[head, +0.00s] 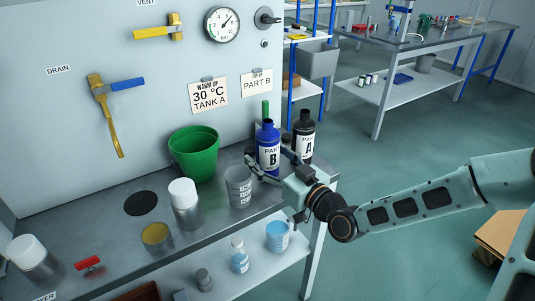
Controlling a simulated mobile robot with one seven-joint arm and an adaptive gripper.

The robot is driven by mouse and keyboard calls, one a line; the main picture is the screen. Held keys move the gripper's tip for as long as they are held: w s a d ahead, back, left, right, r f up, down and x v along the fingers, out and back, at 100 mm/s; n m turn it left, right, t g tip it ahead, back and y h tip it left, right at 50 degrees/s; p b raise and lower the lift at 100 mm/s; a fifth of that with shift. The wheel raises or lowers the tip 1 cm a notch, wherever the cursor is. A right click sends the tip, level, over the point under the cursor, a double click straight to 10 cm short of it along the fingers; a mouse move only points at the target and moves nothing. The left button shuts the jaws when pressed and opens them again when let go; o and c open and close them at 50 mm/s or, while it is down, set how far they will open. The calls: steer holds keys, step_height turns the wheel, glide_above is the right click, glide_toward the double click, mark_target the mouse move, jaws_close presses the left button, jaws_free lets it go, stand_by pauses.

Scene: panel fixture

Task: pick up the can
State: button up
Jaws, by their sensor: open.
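A short open metal can (157,240) with a yellowish inside stands on the grey bench near its front edge. A metal canister with a white lid (187,207) stands just to its right, and another white-lidded one (30,257) is at the far left. I cannot tell which of these is meant by the can. My gripper (268,161) is open at the right end of the bench, its fingers near the blue bottle marked B (268,140). Whether it touches the bottle is unclear. It is well right of all three metal containers.
A grey measuring cup (239,187) stands between the canister and my gripper. A green bucket (194,153) and a black bottle marked A (304,135) are behind. A red valve handle (88,263) is at front left. The wall panel (60,130) carries valves and a gauge.

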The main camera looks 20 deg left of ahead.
steer(key=c, duration=1.8)
steer(key=shift+r, duration=0.1)
